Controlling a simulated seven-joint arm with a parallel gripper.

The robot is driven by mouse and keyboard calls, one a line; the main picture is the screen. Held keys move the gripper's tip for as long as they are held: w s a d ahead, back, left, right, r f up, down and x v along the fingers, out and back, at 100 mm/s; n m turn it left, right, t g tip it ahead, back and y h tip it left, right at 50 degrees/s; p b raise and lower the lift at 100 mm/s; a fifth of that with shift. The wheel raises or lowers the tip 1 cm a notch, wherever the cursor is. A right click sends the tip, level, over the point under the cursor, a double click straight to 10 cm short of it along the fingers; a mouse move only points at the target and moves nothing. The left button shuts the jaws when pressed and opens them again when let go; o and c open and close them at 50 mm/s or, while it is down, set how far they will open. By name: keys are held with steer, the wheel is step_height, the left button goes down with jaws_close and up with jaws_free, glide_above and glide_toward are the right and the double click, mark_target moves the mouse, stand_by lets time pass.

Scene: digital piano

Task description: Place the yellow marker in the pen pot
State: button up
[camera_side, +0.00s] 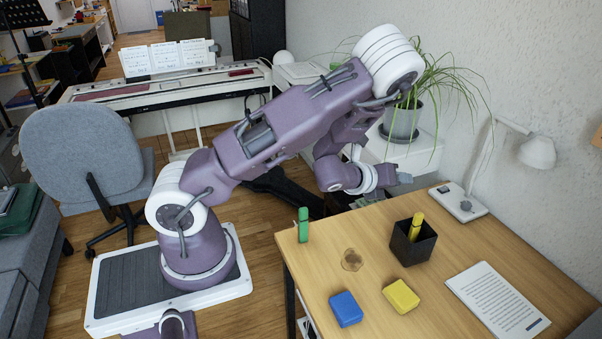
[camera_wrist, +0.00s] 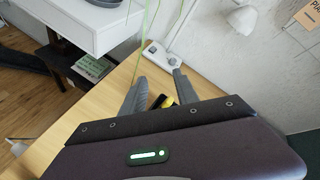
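The yellow marker (camera_side: 416,222) stands tilted inside the black square pen pot (camera_side: 405,248) on the wooden table, its upper end showing above the rim. In the wrist view, the marker (camera_wrist: 169,102) and a dark bit of the pot (camera_wrist: 157,101) show beyond the gripper body, which hides most of the pot. My gripper (camera_side: 403,180) is above the table's far edge, behind the pot and apart from it. In the wrist view my gripper (camera_wrist: 159,77) has its two grey fingers spread, with nothing held between them.
A blue block (camera_side: 346,309), a yellow block (camera_side: 401,297), a brown ring stain (camera_side: 352,260) and a printed sheet (camera_side: 497,303) lie around the pot. A white lamp (camera_side: 464,203) stands at the back right.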

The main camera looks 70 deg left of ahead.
steer(key=s+d+r+n+g+h, duration=0.1)
steer(key=s+d+r+n+g, duration=0.15)
steer(key=s+r+n, duration=0.5)
steer(key=s+d+r+n+g+h, duration=0.15)
steer(key=s+d+r+n, duration=0.3)
steer(key=r+n, duration=0.5)
steer(key=s+d+r+n+g, duration=0.1)
steer(key=s+n, duration=0.3)
steer(key=s, duration=0.6)
steer(key=s+d+r+n+g, duration=0.1)
steer(key=s+d+n, duration=0.3)
steer(key=s, duration=0.6)
steer(key=shift+d+n+g, duration=0.3)
steer(key=shift+d+g, duration=0.05)
steer(key=shift+g, duration=0.05)
